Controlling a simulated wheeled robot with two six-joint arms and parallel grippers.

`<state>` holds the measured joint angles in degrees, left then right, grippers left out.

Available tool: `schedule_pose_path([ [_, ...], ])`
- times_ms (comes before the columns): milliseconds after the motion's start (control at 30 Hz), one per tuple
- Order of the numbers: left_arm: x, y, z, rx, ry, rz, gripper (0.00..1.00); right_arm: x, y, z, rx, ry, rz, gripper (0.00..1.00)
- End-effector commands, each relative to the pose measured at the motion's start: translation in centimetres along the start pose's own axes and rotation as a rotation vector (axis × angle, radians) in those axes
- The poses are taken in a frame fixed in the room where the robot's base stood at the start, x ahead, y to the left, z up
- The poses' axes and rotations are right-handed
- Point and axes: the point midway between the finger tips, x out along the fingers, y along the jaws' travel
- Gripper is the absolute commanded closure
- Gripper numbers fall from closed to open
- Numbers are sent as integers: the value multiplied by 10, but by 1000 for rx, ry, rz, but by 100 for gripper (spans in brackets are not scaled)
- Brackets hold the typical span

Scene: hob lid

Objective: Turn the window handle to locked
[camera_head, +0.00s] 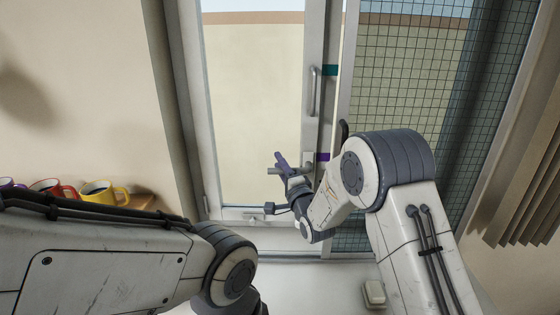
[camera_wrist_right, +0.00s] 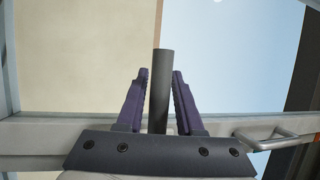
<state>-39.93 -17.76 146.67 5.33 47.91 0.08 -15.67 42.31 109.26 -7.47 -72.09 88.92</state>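The window handle (camera_head: 273,171) is a grey lever on the window's upright frame. In the head view it lies about level and points left over the pane. My right gripper (camera_head: 282,162), with purple fingers, is at the lever, one finger above it. In the right wrist view the dark lever (camera_wrist_right: 161,75) stands between the two fingers (camera_wrist_right: 160,78), with a narrow gap showing on its left and almost none at the right fingertip. The fingers look open around it. The handle's base is partly hidden. My left gripper is out of view.
A fixed metal pull handle (camera_head: 313,92) is higher on the frame, near a teal mark (camera_head: 330,70). A purple mark (camera_head: 323,157) sits by the lever. Mugs (camera_head: 104,193) stand at the left. A mesh screen (camera_head: 410,85) is right of the frame.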

Motion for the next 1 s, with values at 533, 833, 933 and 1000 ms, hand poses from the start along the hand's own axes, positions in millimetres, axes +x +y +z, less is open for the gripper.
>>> schedule_pose_path([
  [533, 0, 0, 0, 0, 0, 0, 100, 2, 1, 0, 0, 0, 1, 100],
  [833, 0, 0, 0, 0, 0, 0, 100, 1, 0, 0, 0, 0, 1, 100],
  [933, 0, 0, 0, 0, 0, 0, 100, 1, 0, 0, 0, 0, 1, 100],
  [1000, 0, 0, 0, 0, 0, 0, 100, 1, 0, 0, 0, 0, 1, 100],
])
